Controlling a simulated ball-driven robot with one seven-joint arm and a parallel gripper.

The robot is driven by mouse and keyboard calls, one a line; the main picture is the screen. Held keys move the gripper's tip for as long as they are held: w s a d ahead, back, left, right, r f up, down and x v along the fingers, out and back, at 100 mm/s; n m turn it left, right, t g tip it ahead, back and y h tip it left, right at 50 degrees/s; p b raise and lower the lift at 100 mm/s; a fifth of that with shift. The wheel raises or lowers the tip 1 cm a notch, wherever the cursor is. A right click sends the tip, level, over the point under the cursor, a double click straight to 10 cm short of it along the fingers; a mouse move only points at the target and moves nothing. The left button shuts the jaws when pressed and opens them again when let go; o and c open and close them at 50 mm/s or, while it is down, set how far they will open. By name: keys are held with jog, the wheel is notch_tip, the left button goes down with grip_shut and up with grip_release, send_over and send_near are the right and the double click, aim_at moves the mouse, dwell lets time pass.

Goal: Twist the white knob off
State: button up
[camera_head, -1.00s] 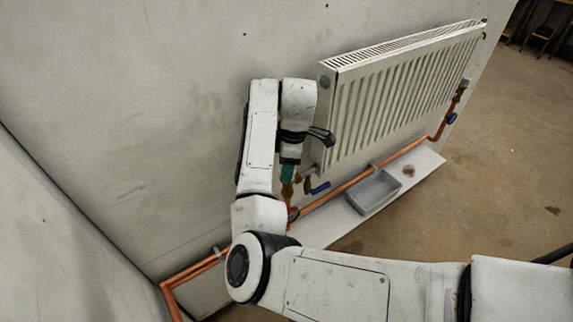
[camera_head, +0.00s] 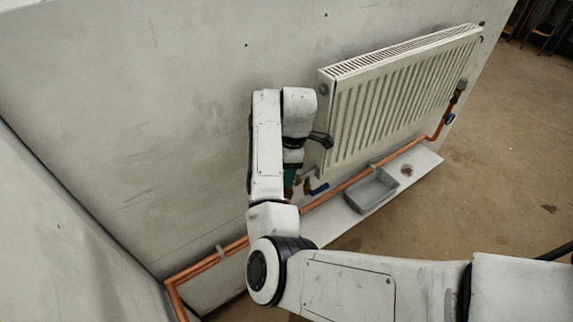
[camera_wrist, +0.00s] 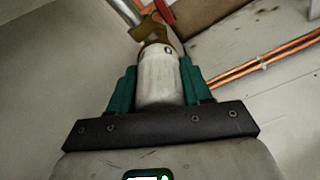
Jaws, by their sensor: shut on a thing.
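The white knob (camera_wrist: 158,80) stands between the two teal fingers of my gripper (camera_wrist: 159,70) in the wrist view, with a finger against each side. A brass valve body (camera_wrist: 152,34) joins the knob's far end, and I see no clear gap between them. In the head view my gripper (camera_head: 290,177) points down at the near lower corner of the radiator (camera_head: 400,95). My arm and fingers hide the knob there.
A blue lever handle (camera_head: 319,189) sits just right of my gripper. Copper pipes (camera_head: 235,247) run low along the wall. A grey tray (camera_head: 371,191) rests on a pale ledge (camera_head: 332,229). Another valve (camera_head: 458,92) is at the radiator's far end. Open floor lies to the right.

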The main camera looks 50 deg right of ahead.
jog(key=shift+r+p, duration=0.65)
jog(key=shift+p, duration=0.35)
dwell(0.5)
jog(key=shift+r+p, duration=2.45)
jog(key=shift+p, duration=0.4)
